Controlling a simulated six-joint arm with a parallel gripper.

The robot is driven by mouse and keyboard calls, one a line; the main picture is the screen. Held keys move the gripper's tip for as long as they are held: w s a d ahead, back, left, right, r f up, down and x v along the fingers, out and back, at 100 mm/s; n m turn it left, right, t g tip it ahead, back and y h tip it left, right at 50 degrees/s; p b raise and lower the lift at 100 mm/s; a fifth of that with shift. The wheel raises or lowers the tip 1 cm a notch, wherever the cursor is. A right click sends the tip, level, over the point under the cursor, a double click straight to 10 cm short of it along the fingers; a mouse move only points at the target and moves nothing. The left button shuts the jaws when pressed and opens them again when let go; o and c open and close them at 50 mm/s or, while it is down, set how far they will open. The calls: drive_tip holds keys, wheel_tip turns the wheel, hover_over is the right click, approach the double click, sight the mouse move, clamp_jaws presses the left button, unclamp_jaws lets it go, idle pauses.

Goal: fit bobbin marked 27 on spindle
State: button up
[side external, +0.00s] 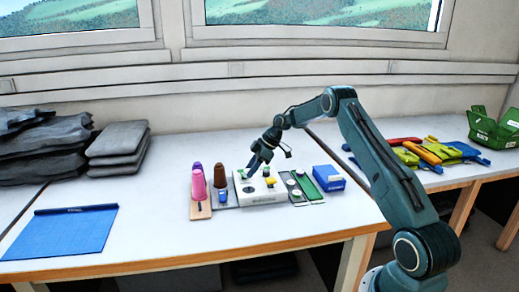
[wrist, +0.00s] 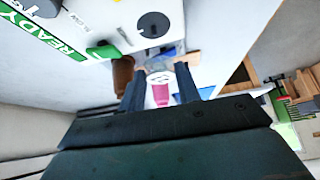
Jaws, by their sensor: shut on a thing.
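My gripper (side external: 256,167) is over the left part of a white machine (side external: 262,196). In the wrist view my gripper (wrist: 158,82) has its two dark fingers closed on a small pale round piece with holes (wrist: 157,77), which looks like a bobbin. Its number cannot be read. A pink shape (wrist: 160,95) shows just below it; I cannot tell whether it is part of the held piece or a cone behind. In the wrist view the machine (wrist: 125,12) shows a black round dial (wrist: 153,25) and a green knob (wrist: 103,51). I cannot pick out the spindle with certainty.
Pink (side external: 198,184) and brown (side external: 220,174) thread cones stand left of the machine. A green panel (side external: 306,184) and a blue box (side external: 328,178) stand right. A blue mat (side external: 62,230) lies far left, grey folded cloths (side external: 118,140) behind. The table front is clear.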

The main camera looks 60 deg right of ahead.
sight(252, 190)
drive_tip(key=shift+f, duration=2)
drive_tip(key=shift+f, duration=1.1)
idle(1.9)
drive_tip(key=o, duration=1.4)
drive_tip(key=shift+r, duration=0.1)
drive_tip(key=shift+r, duration=3.85)
